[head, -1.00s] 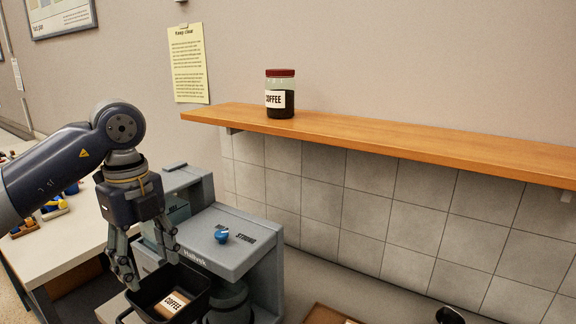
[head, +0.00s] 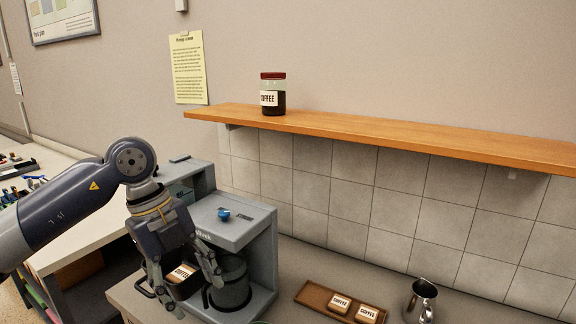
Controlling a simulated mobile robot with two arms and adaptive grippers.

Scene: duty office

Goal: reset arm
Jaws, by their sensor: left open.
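My left gripper (head: 184,283) is open, pointing down in front of the grey coffee machine (head: 236,222). Its fingers are spread in front of and over a dark open holder (head: 190,290) at the machine's front. A coffee packet (head: 181,272) with a white label sits in that holder, between the fingers in the picture. Whether the fingers touch the holder cannot be told. My right gripper is not in view.
A jar of coffee (head: 273,95) stands on the wooden shelf (head: 400,138). A brown tray (head: 314,296) with two coffee packets and a metal jug (head: 421,299) stand on the counter at right. A carafe (head: 230,284) sits in the machine.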

